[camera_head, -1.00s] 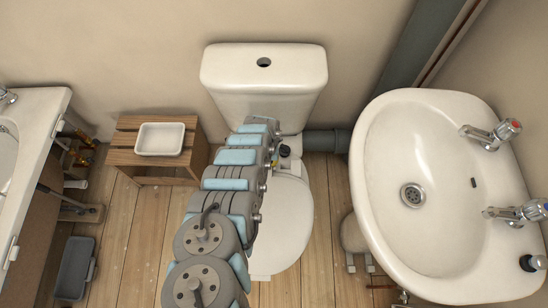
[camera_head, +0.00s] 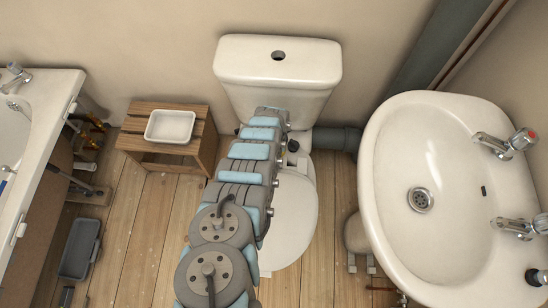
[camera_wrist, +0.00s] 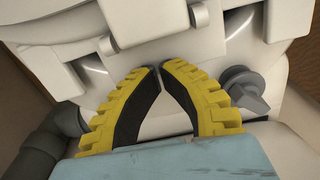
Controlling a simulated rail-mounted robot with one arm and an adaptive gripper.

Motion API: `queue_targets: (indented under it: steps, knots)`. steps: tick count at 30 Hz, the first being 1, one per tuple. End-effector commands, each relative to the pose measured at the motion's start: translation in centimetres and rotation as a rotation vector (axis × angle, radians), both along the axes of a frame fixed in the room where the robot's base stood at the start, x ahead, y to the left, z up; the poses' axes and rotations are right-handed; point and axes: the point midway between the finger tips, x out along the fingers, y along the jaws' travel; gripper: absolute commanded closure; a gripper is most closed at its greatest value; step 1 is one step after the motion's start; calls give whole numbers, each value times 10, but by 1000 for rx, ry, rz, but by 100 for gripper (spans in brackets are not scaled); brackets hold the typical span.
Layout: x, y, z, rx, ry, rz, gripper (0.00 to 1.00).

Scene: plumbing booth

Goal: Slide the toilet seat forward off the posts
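The white toilet seat (camera_head: 292,225) lies down on the bowl in the head view, its left part hidden behind my arm. In the wrist view, white hinge pieces (camera_wrist: 197,14) show at the top, beyond my fingers. I cannot clearly tell the posts from the hinge pieces. My gripper (camera_wrist: 160,68) has yellow ribbed fingers with black pads. Its fingertips come together over the white area at the back of the toilet. I see nothing held between them. In the head view my arm hides the gripper.
The cistern (camera_head: 277,60) stands behind the seat. A grey knob (camera_wrist: 250,90) sits right of my fingers, and a grey pipe (camera_wrist: 45,140) at lower left. The sink (camera_head: 400,150) is close on the right. A wooden stool (camera_head: 200,155) with a white dish (camera_head: 170,126) stands left.

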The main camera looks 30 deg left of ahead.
Motion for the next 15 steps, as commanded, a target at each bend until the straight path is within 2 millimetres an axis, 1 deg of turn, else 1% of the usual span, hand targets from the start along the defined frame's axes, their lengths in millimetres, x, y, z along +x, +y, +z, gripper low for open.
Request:
queue_targets:
  steps: [1,5,7,15]
  knots:
    - [4,1,-3,1,-2,-1,100]
    - [13,3,-3,2,-6,-2,100]
    - [13,4,9,1,-4,-2,100]
    - [12,3,33,0,0,-3,100]
